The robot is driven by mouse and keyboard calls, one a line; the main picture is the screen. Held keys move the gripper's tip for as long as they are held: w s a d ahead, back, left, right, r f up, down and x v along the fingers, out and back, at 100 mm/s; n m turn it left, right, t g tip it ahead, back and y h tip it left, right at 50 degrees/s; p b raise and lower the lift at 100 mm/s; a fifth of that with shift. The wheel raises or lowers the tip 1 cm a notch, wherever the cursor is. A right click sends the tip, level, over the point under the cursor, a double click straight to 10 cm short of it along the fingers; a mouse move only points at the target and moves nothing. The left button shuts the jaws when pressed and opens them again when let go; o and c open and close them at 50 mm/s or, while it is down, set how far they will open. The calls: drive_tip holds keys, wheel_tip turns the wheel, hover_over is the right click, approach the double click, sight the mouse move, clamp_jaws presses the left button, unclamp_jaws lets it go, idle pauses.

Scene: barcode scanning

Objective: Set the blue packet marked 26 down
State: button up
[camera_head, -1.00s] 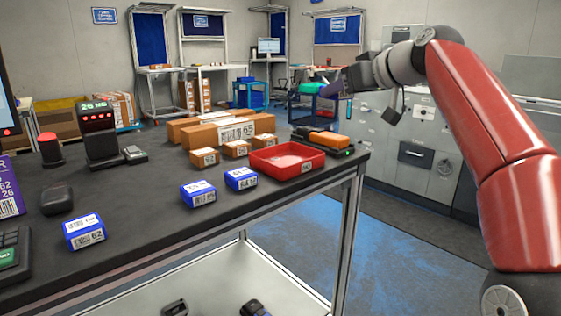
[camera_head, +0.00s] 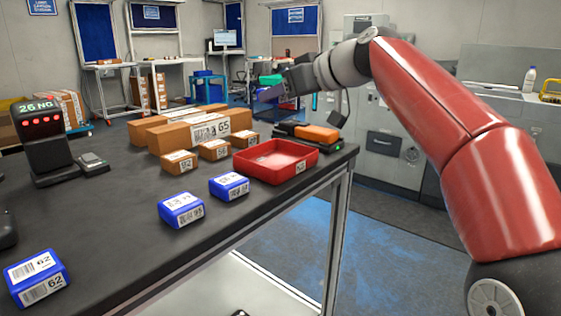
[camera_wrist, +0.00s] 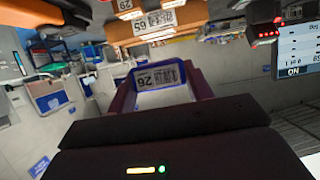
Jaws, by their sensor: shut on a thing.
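My gripper (camera_head: 272,92) is at the end of my raised arm, beyond the far right corner of the table in the head view. In the wrist view it is shut on the blue packet marked 26 (camera_wrist: 159,76). The packet sits between the two purple fingers (camera_wrist: 160,98), with its white label and the upside-down number 26 facing the camera. In the head view I cannot make out the held packet. Three other blue packets lie on the table: one marked 62 (camera_head: 37,278) and two (camera_head: 181,210) (camera_head: 229,186) farther right.
The dark table (camera_head: 130,235) holds a red tray (camera_head: 240,166), several brown boxes (camera_head: 210,128), an orange-and-black device (camera_head: 306,134) and a scanner stand (camera_head: 45,150) reading 26 NG. Bare tabletop lies around the blue packets. Grey cabinets (camera_head: 395,150) stand behind my arm.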

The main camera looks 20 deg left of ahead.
wheel_tip(320, 180, down, 14)
drive_tip(key=b, duration=0.3)
drive_tip(key=shift+r, duration=0.25)
drive_tip(key=shift+f+b, duration=0.2)
drive_tip(key=shift+b, duration=0.15)
drive_tip(key=o, duration=1.1)
drive_tip(key=shift+o, duration=0.2)
drive_tip(key=shift+r, duration=0.1)
drive_tip(key=shift+r+p, duration=0.15)
drive_tip(key=shift+p, duration=0.15)
drive_tip(key=b+v, duration=0.2)
drive_tip(key=v, duration=1)
